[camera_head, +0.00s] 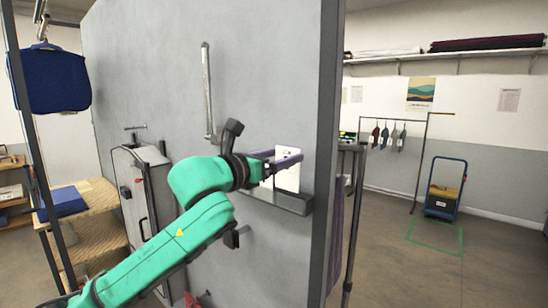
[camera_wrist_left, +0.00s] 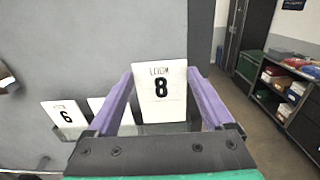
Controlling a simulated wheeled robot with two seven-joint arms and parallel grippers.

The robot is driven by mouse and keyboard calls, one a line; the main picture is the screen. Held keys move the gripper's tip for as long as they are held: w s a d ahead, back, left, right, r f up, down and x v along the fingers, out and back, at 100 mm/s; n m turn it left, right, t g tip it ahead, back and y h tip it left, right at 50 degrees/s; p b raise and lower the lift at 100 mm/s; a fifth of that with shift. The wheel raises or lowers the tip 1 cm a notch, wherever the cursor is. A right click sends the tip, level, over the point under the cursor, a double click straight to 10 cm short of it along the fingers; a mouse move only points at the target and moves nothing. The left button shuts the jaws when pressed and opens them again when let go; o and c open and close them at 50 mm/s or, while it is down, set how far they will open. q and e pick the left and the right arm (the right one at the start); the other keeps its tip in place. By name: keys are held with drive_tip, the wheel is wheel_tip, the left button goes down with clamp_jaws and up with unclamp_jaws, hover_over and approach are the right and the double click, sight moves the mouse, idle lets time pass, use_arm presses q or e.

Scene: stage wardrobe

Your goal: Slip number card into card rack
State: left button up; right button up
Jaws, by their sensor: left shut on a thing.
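The white number card (camera_head: 288,177) is marked with a black 8 in the left wrist view (camera_wrist_left: 161,102). My left gripper (camera_wrist_left: 160,74) is shut on it, with a purple finger on each side. In the head view my left gripper (camera_head: 284,160) is at the grey wall, just above the card rack (camera_head: 290,203). The rack is a dark grey ledge on that wall. The card stands roughly upright, its lower edge close to the rack; I cannot tell whether it is inside. My right gripper is out of view.
A card marked 6 (camera_wrist_left: 65,117) and another white card (camera_wrist_left: 96,104), partly hidden by my finger, stand left of the held card. The wall ends at a dark vertical edge (camera_head: 326,150) just right of the rack. Open floor (camera_head: 390,250) lies beyond it.

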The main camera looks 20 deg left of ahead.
sight(286, 175)
use_arm(q)
drive_tip(key=shift+x, duration=1.15)
drive_tip(key=shift+a+f+b, duration=0.1)
drive_tip(key=shift+f+b, duration=1.55)
drive_tip(key=shift+f, duration=0.85)
drive_tip(key=o, duration=1)
drive_tip(key=shift+s, duration=0.1)
